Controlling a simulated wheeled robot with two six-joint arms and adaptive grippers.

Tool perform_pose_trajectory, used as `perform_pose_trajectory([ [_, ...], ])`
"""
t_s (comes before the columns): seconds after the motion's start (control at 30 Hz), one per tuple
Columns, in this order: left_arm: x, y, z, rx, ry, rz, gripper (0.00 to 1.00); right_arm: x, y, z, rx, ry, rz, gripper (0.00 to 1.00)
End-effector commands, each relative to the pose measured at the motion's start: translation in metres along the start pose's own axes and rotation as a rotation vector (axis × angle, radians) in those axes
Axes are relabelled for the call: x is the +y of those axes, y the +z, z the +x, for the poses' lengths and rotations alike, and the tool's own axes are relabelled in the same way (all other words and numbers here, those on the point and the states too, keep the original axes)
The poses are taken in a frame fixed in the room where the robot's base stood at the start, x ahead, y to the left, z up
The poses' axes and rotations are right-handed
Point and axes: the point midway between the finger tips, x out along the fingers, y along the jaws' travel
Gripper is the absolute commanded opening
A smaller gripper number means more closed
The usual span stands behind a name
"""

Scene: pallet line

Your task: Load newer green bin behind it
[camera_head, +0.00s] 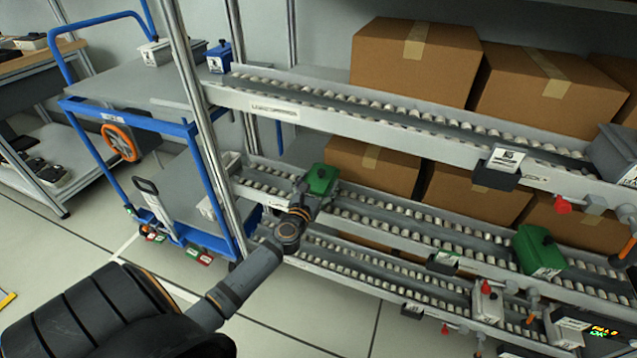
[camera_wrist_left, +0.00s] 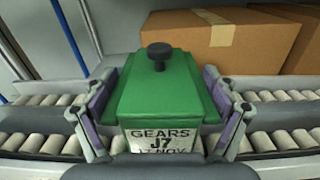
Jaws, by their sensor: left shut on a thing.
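My left gripper (camera_head: 309,194) is shut on a green bin (camera_head: 321,179) with a dark knob on its lid. In the left wrist view the green bin (camera_wrist_left: 160,92) sits between the two fingers (camera_wrist_left: 165,112), its label reading "GEARS J7" with a partly cut-off date line. The bin is upright at the middle roller lane (camera_head: 400,222); whether it rests on the rollers I cannot tell. Another green bin (camera_head: 540,251) stands further right on that same lane. My right gripper does not show.
Cardboard boxes (camera_head: 415,62) stand behind the lanes. An upper lane (camera_head: 370,112) runs above the held bin, and a steel post (camera_head: 202,120) stands to its left. A blue-framed cart (camera_head: 190,131) is at the left. The middle lane between the two green bins is clear.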

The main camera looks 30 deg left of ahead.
Motion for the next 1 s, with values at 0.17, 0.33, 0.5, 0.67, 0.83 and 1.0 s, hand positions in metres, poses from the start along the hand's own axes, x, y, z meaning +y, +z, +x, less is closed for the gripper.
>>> perform_pose_trajectory([
  [0.17,0.0,0.0,0.001,-0.003,0.0,0.0,0.89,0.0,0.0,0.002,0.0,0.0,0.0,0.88],
  [0.33,0.0,-0.001,0.0,-0.002,0.0,0.0,1.0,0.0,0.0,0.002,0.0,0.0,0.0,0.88],
  [0.5,0.0,-0.001,0.0,-0.001,0.0,0.0,1.0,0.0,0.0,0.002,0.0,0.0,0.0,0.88],
  [0.67,0.0,0.002,0.0,0.002,0.0,0.0,1.0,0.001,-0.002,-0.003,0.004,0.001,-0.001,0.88],
  [0.83,0.001,0.034,0.0,0.0,0.0,-0.002,1.0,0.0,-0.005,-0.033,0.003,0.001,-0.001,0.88],
  [1.0,0.0,0.029,-0.033,0.005,-0.002,0.002,1.0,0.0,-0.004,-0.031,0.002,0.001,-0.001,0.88],
])
